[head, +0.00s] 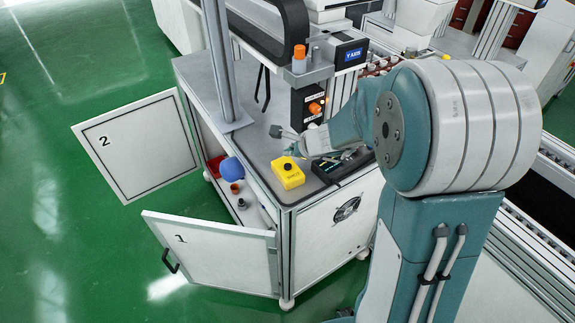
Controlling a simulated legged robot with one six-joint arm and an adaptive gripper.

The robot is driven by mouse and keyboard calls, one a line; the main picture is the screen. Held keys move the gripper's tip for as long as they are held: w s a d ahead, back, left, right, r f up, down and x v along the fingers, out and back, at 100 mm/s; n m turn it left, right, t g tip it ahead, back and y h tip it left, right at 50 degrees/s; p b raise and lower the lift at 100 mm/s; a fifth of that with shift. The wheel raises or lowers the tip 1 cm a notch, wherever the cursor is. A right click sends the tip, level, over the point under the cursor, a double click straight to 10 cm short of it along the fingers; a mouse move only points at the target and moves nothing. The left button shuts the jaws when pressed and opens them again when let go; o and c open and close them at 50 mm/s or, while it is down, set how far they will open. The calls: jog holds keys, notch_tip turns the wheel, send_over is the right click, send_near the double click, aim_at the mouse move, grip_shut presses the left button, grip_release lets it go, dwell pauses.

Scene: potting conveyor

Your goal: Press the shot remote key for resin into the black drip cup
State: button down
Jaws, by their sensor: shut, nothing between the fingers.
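A yellow box (288,173) with a round black button on top stands near the front left corner of the grey worktop. Its dark lettering is too small to read for sure. My gripper (277,131) is above the worktop, behind the yellow box in the picture and apart from it. It is shut and empty, and partly hidden by my wrist. I cannot make out a black drip cup; my arm covers part of the bench.
A black tray (338,178) lies right of the yellow box. A black control box (306,104) with orange lamps hangs behind. Doors 1 (208,254) and 2 (137,144) stand open, showing a blue round item (232,169). Green floor is clear at left.

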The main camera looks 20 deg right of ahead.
jog(key=shift+r, duration=1.35)
jog(key=shift+s+a+r, duration=0.1)
jog(key=s+a+r+n+g, duration=0.1)
jog(key=s+a+r+n, duration=0.1)
jog(key=s+r+n, duration=0.35)
jog(key=s+a+r+n+g, duration=0.1)
jog(key=s+a+r+n, duration=0.2)
jog(key=s+n, duration=0.4)
jog(key=s+d+r+n+h, duration=0.1)
jog(key=s+d+n+h, duration=0.1)
jog(key=s+n, duration=0.2)
jog(key=s+d+n+h, duration=0.2)
jog(key=s+n, duration=0.2)
jog(key=s, duration=0.6)
jog(key=shift+s+d+r+h, duration=0.3)
jog(key=shift+d+r, duration=0.1)
jog(key=shift+n, duration=0.25)
dwell(1.4)
